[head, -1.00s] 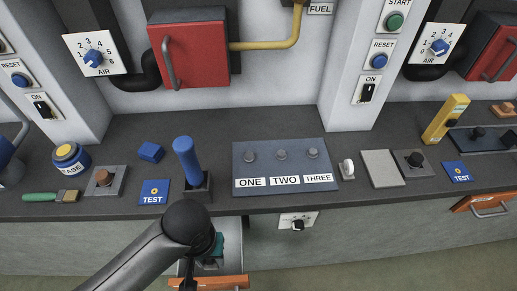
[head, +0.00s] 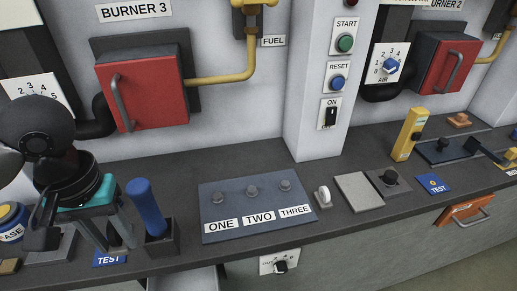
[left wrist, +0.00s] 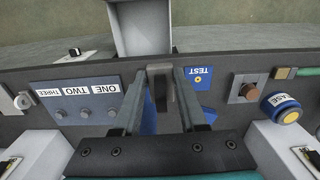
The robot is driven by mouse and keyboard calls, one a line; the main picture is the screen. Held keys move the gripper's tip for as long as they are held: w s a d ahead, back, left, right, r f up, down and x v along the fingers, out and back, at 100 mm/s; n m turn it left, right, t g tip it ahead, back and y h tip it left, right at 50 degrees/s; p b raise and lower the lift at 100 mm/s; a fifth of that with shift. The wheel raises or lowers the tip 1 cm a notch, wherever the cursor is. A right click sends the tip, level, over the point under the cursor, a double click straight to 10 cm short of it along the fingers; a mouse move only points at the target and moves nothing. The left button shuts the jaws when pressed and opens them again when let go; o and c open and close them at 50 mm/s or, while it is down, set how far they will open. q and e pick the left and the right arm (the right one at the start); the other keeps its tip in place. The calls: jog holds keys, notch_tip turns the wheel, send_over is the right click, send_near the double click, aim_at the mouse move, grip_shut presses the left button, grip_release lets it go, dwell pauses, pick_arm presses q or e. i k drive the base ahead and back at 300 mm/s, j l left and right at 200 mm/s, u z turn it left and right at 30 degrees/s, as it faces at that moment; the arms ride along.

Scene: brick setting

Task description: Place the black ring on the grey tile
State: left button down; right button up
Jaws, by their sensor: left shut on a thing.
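My left gripper (head: 119,245) is above the left part of the counter in the head view, left of the blue handle. In the left wrist view its fingers (left wrist: 164,75) are shut on a dark thing (left wrist: 161,90), which appears to be the black ring seen edge-on. Its hole does not show, and I cannot make it out in the head view. The plain grey tile (head: 358,192) lies flat and bare on the counter, well to the right of the gripper. My right gripper is not in view.
A blue upright handle (head: 149,208) stands close right of the gripper. The blue ONE-TWO-THREE panel (head: 255,207) and a small white ring-shaped part (head: 323,196) lie between gripper and tile. A black-knobbed block (head: 389,182) adjoins the tile. An open drawer (left wrist: 142,25) shows below the counter.

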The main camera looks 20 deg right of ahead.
aim_at(360, 189)
jog(key=z, duration=1)
jog(key=i+l+z, duration=0.2)
jog(key=i+l, duration=0.6)
jog(key=i, duration=0.05)
